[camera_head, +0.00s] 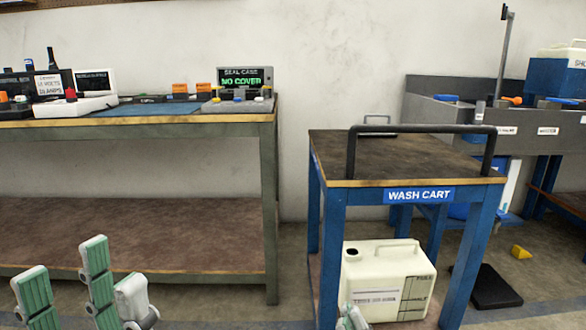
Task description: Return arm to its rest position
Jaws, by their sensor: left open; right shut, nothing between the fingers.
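My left gripper (64,262) is at the lower left of the head view, with its green-padded fingers pointing up and spread apart. It is open, with nothing between the fingers, in front of the workbench's lower shelf. Only the tip of my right gripper (351,318) shows at the bottom edge, in front of the white jug. It is shut and empty. Most of both arms is out of view.
A blue wash cart (418,195) with a black handle stands at centre right, a white jug (390,275) low inside it. A workbench (150,121) on the left carries devices and a "NO COVER" screen (243,78). A grey sink station (480,114) is at right. A yellow block (521,252) lies on the floor.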

